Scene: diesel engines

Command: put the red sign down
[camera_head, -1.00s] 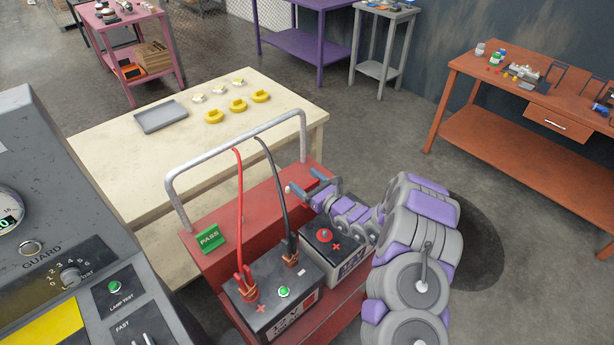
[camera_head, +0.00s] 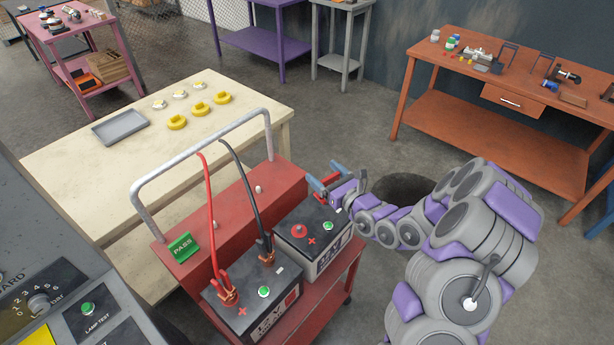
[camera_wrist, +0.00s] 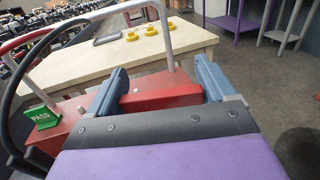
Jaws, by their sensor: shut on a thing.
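My gripper (camera_head: 322,174) is just past the right end of the red cart's raised back panel, above the right battery. In the wrist view its two blue fingers (camera_wrist: 161,72) are shut on a red block-like piece, the red sign (camera_wrist: 160,96). Only its near face shows between the fingers, and no lettering is visible. A green PASS sign (camera_head: 182,247) stands tilted on the left part of the cart's panel; it also shows in the wrist view (camera_wrist: 42,117).
The red cart (camera_head: 225,219) carries a left battery (camera_head: 243,301) with red and black cables and a right battery (camera_head: 312,236). Its grey handle arches above. Behind is a cream table (camera_head: 90,170) with a grey tray (camera_head: 120,127) and yellow and white pieces.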

